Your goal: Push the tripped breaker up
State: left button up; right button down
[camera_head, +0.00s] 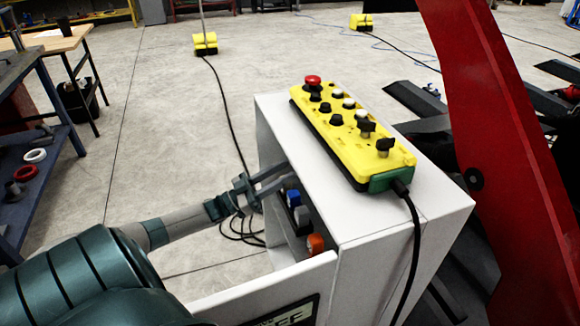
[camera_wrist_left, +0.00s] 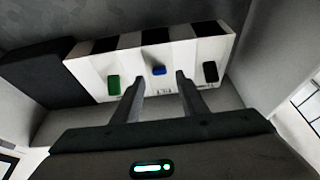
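A white breaker block shows in the left wrist view (camera_wrist_left: 185,48), with a green lever (camera_wrist_left: 113,85), a blue lever (camera_wrist_left: 158,70) and a black lever (camera_wrist_left: 210,72). The blue lever looks shorter and sits differently from the other two. My left gripper (camera_wrist_left: 157,82) is open and empty, its two fingers apart on either side of the blue lever's line; I cannot tell whether they touch the block. In the head view the left gripper (camera_head: 287,178) reaches into the open side of the white cabinet (camera_head: 440,205). My right gripper is not in view.
A yellow pendant box (camera_head: 352,150) with knobs and a red button lies on the cabinet top, its black cable hanging in front. Blue (camera_head: 293,197) and orange (camera_head: 316,243) fittings sit inside the cabinet's side. A red curved frame (camera_head: 500,120) stands at right.

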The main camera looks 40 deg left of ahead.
pick_arm(q)
jog(key=shift+x, duration=1.45)
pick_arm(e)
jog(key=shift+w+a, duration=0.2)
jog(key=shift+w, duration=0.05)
pick_arm(q)
grip_shut()
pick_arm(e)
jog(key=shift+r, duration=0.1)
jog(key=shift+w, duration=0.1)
